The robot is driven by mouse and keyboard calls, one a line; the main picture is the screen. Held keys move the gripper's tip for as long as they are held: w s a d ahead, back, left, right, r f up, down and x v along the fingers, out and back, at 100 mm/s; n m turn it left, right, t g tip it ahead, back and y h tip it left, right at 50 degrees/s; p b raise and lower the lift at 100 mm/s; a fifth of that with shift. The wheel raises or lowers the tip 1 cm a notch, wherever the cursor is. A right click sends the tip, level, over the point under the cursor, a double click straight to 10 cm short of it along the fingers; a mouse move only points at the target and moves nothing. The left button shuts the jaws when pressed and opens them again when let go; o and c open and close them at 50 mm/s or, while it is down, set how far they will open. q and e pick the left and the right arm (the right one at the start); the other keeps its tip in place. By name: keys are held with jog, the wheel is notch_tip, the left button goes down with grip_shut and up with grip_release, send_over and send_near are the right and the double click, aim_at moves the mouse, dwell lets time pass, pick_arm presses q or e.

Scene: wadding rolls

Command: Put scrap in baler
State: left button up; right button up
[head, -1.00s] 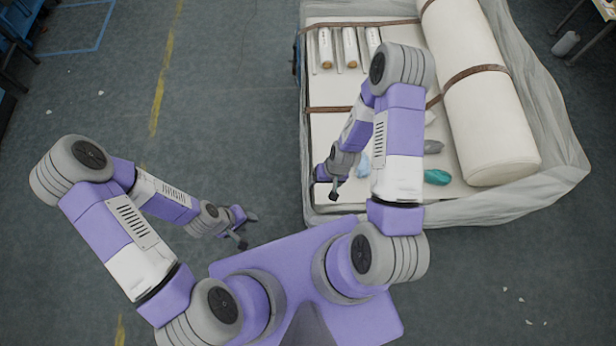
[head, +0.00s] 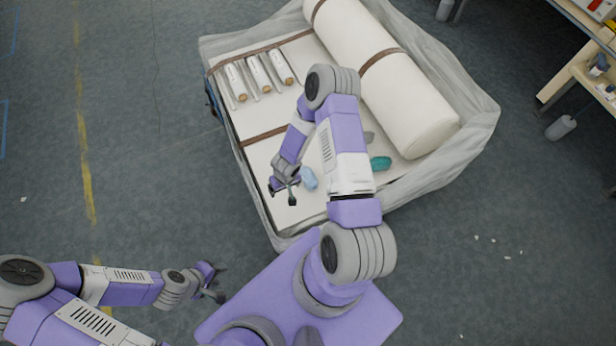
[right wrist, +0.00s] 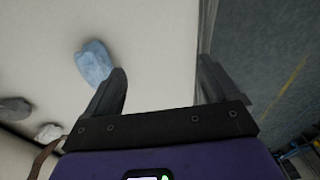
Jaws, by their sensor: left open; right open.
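A light blue crumpled scrap (head: 309,178) lies on the cream bed (head: 257,157); it also shows in the right wrist view (right wrist: 93,63), just left of my finger. A teal scrap (head: 380,163) and a grey one (head: 369,136) lie further right, partly behind my right arm. The right wrist view shows a grey scrap (right wrist: 14,108) and a white scrap (right wrist: 48,132). My right gripper (head: 283,194) is open and empty above the bed, left of the blue scrap. My left gripper (head: 217,283) is open and empty over the floor. I cannot identify a baler.
A large white roll (head: 385,80) lies along the bed's right side. Several wrapped small rolls (head: 259,74) lie at the far left. Clear plastic (head: 470,115) drapes the bed's edge. Floor is open left.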

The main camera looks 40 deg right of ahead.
jog(key=g+p, duration=0.1)
send_over(309, 180)
notch_tip(309, 180, down, 2)
jog(key=shift+m, duration=0.3)
notch_tip(309, 180, down, 8)
jog(key=b, duration=0.3)
jog(key=shift+a+r, duration=0.1)
jog(key=shift+r, duration=0.05)
jog(key=shift+c, duration=0.4)
jog(key=shift+r, duration=0.15)
jog(key=c, duration=1.1)
